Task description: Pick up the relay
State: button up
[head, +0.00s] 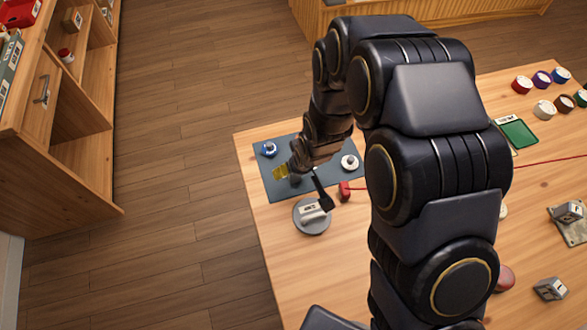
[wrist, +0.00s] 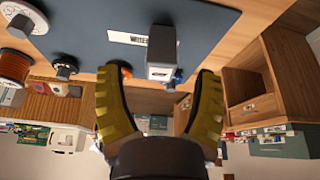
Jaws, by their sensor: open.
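My gripper (head: 281,172) is over the left part of a dark blue-grey mat (head: 270,181) on the wooden table. In the wrist view, the yellow ribbed fingers of my gripper (wrist: 158,74) are spread wide with nothing held. A small grey block with a pale label (wrist: 172,58) is on the mat, seen beyond the fingertips and between them, towards the right finger. It may be the relay; its label is too small to read. In the head view my arm hides much of this spot. Another grey labelled block (head: 313,211) sits on a round grey base in front of the mat.
A blue-topped knob (head: 269,149) and a white round part (head: 349,161) are on the mat. A red piece (head: 344,190) lies near its front edge. Labelled grey blocks (head: 551,288) and coloured round parts (head: 543,79) are at the right. Wooden shelves (head: 75,100) stand across the floor.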

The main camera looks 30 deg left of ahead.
jog(key=x, duration=0.5)
jog(key=shift+s+d, duration=0.2)
jog(key=shift+s, duration=0.05)
grip_shut()
